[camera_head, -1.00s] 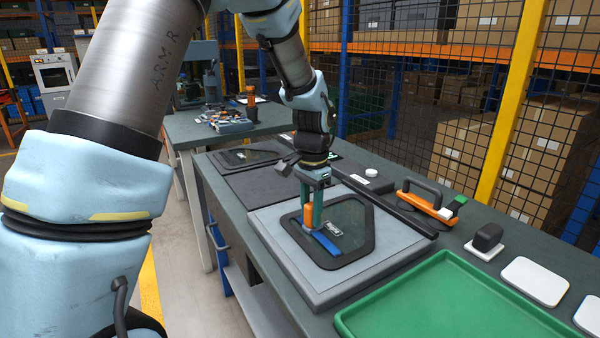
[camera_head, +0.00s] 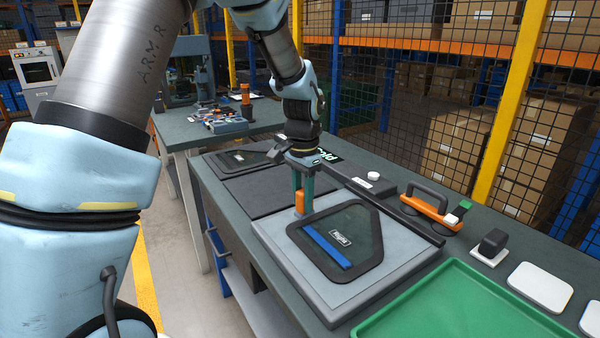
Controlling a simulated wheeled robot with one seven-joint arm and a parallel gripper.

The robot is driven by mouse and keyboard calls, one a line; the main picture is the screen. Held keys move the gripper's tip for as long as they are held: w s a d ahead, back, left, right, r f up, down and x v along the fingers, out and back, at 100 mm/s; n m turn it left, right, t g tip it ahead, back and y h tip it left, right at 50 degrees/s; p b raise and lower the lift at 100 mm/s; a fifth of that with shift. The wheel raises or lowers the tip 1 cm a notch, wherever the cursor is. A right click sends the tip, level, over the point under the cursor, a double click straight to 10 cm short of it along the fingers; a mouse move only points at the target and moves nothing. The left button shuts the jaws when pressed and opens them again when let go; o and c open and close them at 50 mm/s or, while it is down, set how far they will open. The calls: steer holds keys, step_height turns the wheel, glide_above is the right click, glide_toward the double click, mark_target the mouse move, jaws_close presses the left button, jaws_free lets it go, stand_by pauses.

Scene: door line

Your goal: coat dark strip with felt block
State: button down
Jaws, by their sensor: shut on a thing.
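My gripper (camera_head: 302,193) points down, shut on an orange block (camera_head: 300,202), which I take to be the felt block. Its underside is hard to make out. It is near the far left corner of the grey pad (camera_head: 290,270); I cannot tell whether it touches. On the pad lies a dark glass pane (camera_head: 362,226) with a wide black border, the likely dark strip (camera_head: 308,255), and a label reading "Right" (camera_head: 342,238). The gripper is beyond the pane's left corner.
A second dark pane (camera_head: 240,160) lies farther back on the bench. A long black bar (camera_head: 400,217) runs behind the pad. An orange-handled tool (camera_head: 430,208), a small black block (camera_head: 493,243), white pads (camera_head: 540,287) and a green tray (camera_head: 460,315) are to the right.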

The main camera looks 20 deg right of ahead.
steer(key=shift+r+p, duration=1.8)
steer(key=shift+r, duration=0.75)
steer(key=shift+s+f, duration=0.1)
